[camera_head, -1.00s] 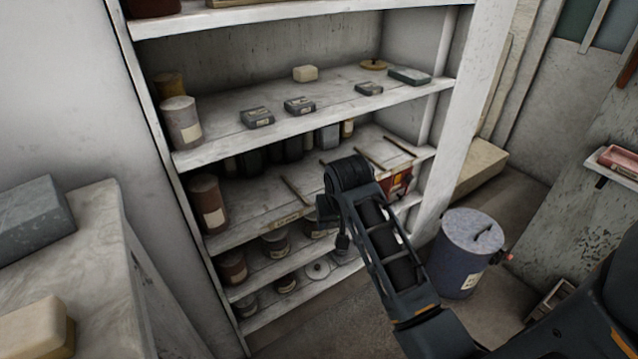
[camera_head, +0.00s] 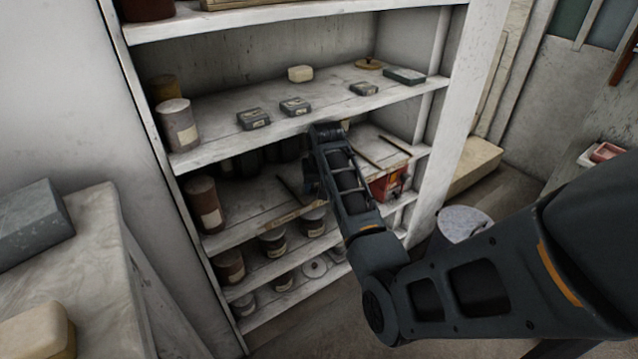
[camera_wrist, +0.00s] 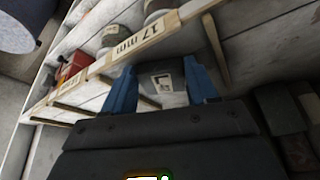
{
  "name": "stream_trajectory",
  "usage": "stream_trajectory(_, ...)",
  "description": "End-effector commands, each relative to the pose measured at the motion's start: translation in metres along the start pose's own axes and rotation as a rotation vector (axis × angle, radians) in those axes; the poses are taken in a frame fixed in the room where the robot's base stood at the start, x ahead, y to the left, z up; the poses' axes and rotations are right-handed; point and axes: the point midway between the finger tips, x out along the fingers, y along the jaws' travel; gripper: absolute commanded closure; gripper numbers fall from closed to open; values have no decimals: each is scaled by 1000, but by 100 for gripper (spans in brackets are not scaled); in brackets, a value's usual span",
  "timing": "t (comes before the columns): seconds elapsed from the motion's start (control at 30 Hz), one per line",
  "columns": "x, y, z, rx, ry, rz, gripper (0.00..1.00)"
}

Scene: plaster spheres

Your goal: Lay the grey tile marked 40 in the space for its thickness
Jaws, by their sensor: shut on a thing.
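In the wrist view my gripper (camera_wrist: 163,78) has its two blue fingers shut on a grey tile (camera_wrist: 162,86). The tile has a pale label whose mark I cannot read. The gripper is over the pale shelf with thin dividing strips (camera_wrist: 222,50) and edge labels; one label (camera_wrist: 148,33) reads 17 mm, upside down. Another edge label (camera_wrist: 72,97) is too small to read. Whether the tile touches the shelf, I cannot tell.
The shelf above (camera_head: 330,108) hangs close over my wrist and holds small dark blocks (camera_head: 253,119) and a cream block (camera_head: 300,74). Dark jars stand behind on the strip-divided shelf. Tins (camera_head: 273,243) stand below.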

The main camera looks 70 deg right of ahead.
Motion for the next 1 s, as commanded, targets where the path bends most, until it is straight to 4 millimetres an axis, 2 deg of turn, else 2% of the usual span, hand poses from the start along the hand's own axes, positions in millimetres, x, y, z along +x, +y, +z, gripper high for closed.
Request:
stream_trajectory(0.37, 3, 0, 1, 1, 3, -1, 82)
stream_trajectory(0.4, 3, 0, 1, 1, 3, -1, 38)
stream_trajectory(0.47, 3, 0, 1, 1, 3, -1, 33)
stream_trajectory(0.77, 0, 0, 0, 1, 3, -1, 32)
stream_trajectory(0.87, -9, 0, -1, 0, 5, -1, 32)
stream_trajectory(1.0, -32, -1, -1, 0, 6, -1, 32)
